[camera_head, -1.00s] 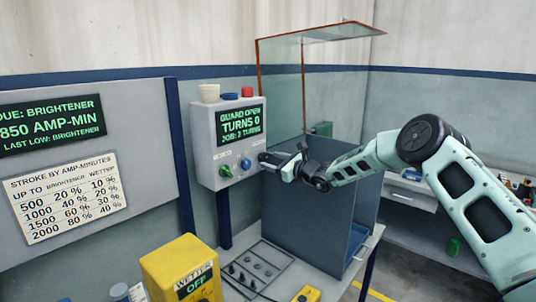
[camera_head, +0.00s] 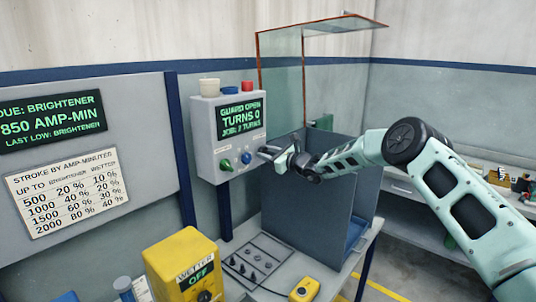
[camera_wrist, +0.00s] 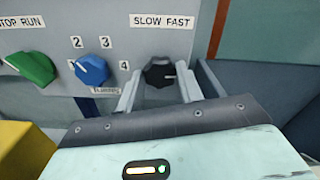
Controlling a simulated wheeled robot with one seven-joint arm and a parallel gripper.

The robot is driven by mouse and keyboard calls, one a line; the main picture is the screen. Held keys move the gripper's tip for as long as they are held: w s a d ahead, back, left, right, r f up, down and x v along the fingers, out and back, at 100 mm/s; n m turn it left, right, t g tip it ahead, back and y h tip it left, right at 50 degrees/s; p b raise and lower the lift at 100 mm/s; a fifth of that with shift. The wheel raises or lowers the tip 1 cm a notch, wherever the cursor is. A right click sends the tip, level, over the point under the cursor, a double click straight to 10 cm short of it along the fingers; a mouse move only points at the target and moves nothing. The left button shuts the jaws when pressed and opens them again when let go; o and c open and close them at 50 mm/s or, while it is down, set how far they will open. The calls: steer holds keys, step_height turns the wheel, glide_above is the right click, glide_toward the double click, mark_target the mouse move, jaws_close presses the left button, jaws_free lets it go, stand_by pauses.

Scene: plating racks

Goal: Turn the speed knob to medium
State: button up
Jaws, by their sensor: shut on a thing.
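The speed knob (camera_wrist: 158,76) is black and sits under the SLOW FAST label in the wrist view. A pale mark on it points to the right, toward the FAST side. My gripper (camera_wrist: 160,80) has one finger on each side of the knob and is shut on it. In the head view my gripper (camera_head: 266,152) reaches the right part of the control box (camera_head: 204,135) front, and its fingers hide the knob there. The box's screen (camera_head: 240,118) reads GUARD OPEN, TURNS 0.
A blue numbered knob (camera_wrist: 91,70) and a green STOP RUN knob (camera_wrist: 30,67) sit left of my fingers. The grey tank (camera_head: 310,205) with its raised clear guard (camera_head: 281,75) stands to the right. A yellow WETTER box (camera_head: 180,262) stands in front.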

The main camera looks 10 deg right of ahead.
steer(key=shift+f+b, duration=0.15)
steer(key=shift+b, duration=0.4)
steer(key=shift+n+b, duration=8.9)
steer(key=shift+b, duration=7.9)
steer(key=shift+a, duration=0.1)
steer(key=o, duration=1)
